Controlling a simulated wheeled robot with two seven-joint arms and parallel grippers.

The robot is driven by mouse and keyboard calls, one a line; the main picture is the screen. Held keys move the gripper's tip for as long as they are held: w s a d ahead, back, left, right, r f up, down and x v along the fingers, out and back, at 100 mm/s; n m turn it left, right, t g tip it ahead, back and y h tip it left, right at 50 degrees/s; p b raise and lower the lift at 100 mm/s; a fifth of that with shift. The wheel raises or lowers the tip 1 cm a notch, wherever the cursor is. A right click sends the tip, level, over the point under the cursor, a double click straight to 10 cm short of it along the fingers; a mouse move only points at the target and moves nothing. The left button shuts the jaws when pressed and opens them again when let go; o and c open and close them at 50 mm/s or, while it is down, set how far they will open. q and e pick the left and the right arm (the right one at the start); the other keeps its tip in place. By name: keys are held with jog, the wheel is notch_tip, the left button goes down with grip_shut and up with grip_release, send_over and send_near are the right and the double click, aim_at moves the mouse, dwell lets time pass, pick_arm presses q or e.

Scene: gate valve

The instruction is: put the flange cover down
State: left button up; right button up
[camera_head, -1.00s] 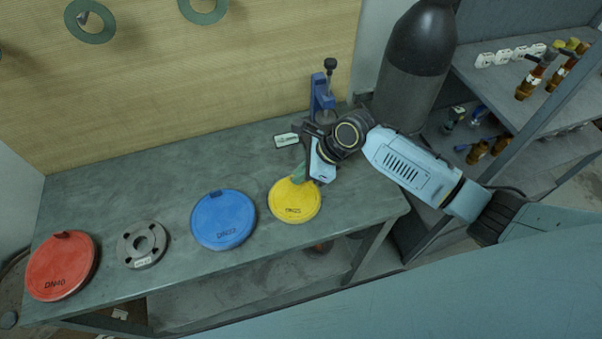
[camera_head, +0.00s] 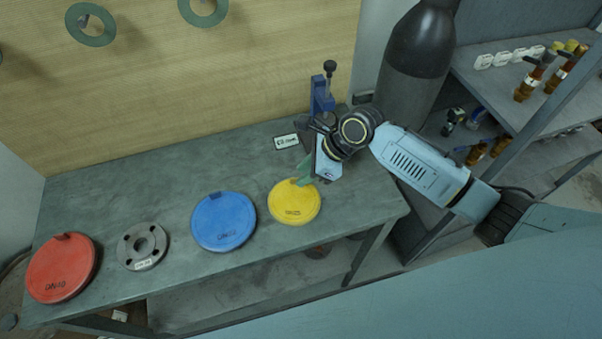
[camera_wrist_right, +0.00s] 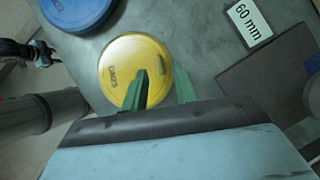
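The yellow flange cover (camera_head: 292,207) lies flat on the grey workbench, near its right end. It also shows in the right wrist view (camera_wrist_right: 118,75), beyond the fingers. My right gripper (camera_head: 304,171) is at the cover's back right edge, by its small tab. In the right wrist view its two green fingers (camera_wrist_right: 160,88) stand apart, one over the cover and one near its rim. I see nothing clamped between them. My left gripper is not in view.
A blue cover (camera_head: 223,220), a grey flange (camera_head: 141,246) and a red cover (camera_head: 61,269) lie to the left on the workbench (camera_head: 130,190). A blue clamp-like fixture (camera_head: 321,95) and a "60 mm" label (camera_head: 286,141) are behind. A dark cylinder (camera_head: 415,60) stands at the right.

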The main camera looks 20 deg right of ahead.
jog(key=v, duration=1)
jog(key=shift+p, duration=0.45)
